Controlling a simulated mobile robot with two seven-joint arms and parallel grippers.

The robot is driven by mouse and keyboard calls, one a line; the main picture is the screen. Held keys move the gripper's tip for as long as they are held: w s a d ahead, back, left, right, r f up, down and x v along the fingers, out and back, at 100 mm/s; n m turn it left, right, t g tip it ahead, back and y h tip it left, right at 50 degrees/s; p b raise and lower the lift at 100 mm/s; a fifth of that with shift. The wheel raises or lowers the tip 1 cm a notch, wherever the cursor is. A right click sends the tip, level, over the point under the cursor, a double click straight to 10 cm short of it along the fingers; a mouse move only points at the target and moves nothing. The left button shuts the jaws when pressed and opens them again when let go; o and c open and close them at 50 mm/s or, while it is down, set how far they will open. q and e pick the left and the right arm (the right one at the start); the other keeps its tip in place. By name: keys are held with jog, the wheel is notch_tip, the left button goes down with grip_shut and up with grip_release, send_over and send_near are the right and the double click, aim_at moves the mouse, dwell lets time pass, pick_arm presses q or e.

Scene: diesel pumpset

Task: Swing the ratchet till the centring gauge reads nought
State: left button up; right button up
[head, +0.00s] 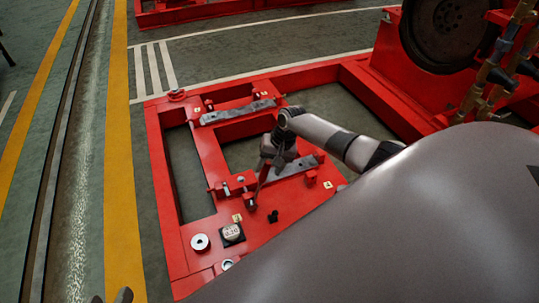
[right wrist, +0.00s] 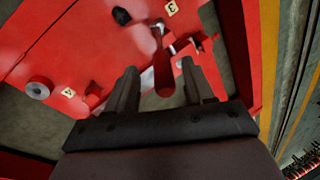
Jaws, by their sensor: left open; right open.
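The ratchet's red handle (right wrist: 162,72) lies between the two fingers of my right gripper (right wrist: 158,74) in the right wrist view, with visible gaps on both sides. In the head view my right gripper (head: 274,160) is over the red frame, and the ratchet (head: 262,180) slants down from it to the frame's near rail. The centring gauge (head: 232,232) is a small dark box with a pale face on the near left corner. Its figures are too small to read surely. My left gripper (head: 111,297) shows only its fingertips, apart, at the bottom left edge.
The red base frame (head: 157,170) carries grey bars (head: 238,111), numbered tags and a silver washer-like disc (head: 200,242). A large dark flywheel (head: 445,30) and pipes stand at the upper right. Green floor with a yellow stripe (head: 120,150) is clear at left.

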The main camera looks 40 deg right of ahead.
aim_at(265, 172)
jog(key=m, duration=0.1)
jog(key=w+r+m+h, duration=0.1)
jog(key=m, duration=0.1)
jog(key=shift+d+r, duration=0.1)
jog(key=shift+r, duration=0.05)
jog(key=shift+w+d+r+m+h, duration=0.15)
jog(key=shift+m+h, duration=0.25)
jog(key=shift+m, duration=0.5)
jog(key=shift+f, duration=0.55)
jog(key=f+b, duration=0.3)
jog(key=f, duration=0.1)
jog(key=shift+w+a+f+b, duration=0.1)
jog(key=shift+w+a+b, duration=0.15)
jog(key=shift+w+b, duration=0.15)
jog(key=shift+f, duration=0.35)
pick_arm(q)
jog(key=shift+s+d+f+t+h+b, duration=0.15)
jog(key=shift+d+f+t+h+b, duration=0.2)
jog(key=shift+d+h+b, duration=0.45)
pick_arm(e)
jog(key=shift+w+a+f, duration=0.1)
jog(key=shift+w+f, duration=0.05)
jog(key=shift+f, duration=0.25)
grip_shut()
